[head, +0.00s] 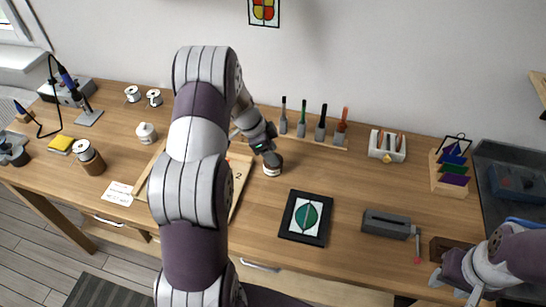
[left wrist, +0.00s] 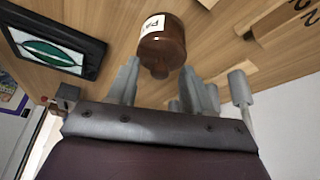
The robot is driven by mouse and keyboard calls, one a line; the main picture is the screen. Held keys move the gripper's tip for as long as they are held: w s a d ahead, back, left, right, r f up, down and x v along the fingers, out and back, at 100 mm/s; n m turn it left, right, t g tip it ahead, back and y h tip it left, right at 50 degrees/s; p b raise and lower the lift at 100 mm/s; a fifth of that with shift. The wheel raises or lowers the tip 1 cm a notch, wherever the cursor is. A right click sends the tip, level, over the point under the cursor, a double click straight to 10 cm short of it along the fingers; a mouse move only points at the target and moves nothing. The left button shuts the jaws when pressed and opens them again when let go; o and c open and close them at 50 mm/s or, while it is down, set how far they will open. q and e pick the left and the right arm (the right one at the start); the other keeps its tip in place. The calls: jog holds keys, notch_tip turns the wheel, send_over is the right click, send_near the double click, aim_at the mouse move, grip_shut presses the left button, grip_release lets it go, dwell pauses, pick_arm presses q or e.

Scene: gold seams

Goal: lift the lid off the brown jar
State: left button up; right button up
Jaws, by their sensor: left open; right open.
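The brown jar (head: 272,168) stands on the workbench right of the wooden board, with a white label on its side. In the left wrist view the brown jar (left wrist: 163,42) shows with its label and a brown knobbed lid (left wrist: 158,70) facing my fingers. My left gripper (head: 270,154) is open just above the jar; its fingers (left wrist: 160,88) are apart, with the lid knob beyond and between them, and nothing is held. Contact with the lid cannot be told. My right gripper (head: 453,290) is open and empty at the bottom right, far from the jar.
A framed leaf panel (head: 305,218) lies right of and nearer than the jar. Upright tools in a rack (head: 310,138) stand behind it. A wooden board (head: 238,180) is close on its left.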

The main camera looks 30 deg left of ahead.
pick_arm(q)
grip_shut()
